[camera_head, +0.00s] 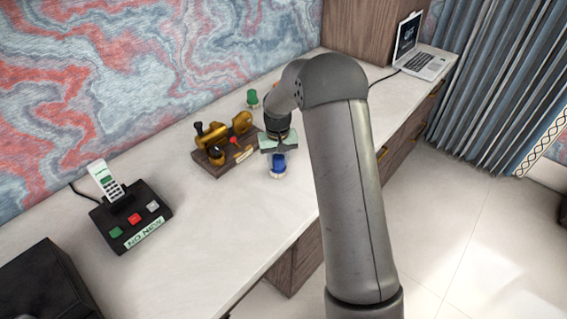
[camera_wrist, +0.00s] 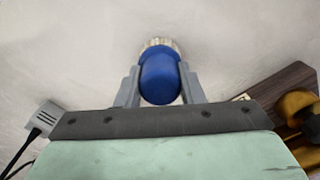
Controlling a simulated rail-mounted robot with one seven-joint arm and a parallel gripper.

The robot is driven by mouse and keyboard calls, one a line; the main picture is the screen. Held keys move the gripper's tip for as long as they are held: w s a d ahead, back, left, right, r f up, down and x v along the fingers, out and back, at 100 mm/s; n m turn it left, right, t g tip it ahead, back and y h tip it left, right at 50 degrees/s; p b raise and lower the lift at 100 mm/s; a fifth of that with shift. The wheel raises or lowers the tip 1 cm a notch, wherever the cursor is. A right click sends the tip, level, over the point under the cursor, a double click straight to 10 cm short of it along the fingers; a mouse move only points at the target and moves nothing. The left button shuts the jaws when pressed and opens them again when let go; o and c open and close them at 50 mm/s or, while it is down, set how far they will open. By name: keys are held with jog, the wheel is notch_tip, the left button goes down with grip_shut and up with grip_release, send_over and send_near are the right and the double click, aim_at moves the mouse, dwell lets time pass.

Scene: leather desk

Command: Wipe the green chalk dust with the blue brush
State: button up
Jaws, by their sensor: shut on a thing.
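My gripper (camera_head: 278,156) is over the desk, right of the brass device, pointing down. It is shut on the blue brush (camera_head: 278,166), which has a rounded blue handle and pale bristles at its lower end. In the wrist view the brush (camera_wrist: 160,80) sits between the two grey fingers, with its bristles showing beyond the handle. I cannot tell whether the bristles touch the desk. I cannot make out any green chalk dust in either view; my arm hides part of the desk.
A brass device on a wooden base (camera_head: 222,148) stands close left of my gripper, with a small green object (camera_head: 252,98) behind it. A phone on a black dock (camera_head: 128,215) stands farther left. A laptop (camera_head: 425,62) is at the far end. Desk (camera_head: 215,225) in front is clear.

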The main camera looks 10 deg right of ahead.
jog(key=shift+r+p, duration=2.05)
jog(key=shift+r, duration=2.05)
jog(key=shift+s, duration=0.15)
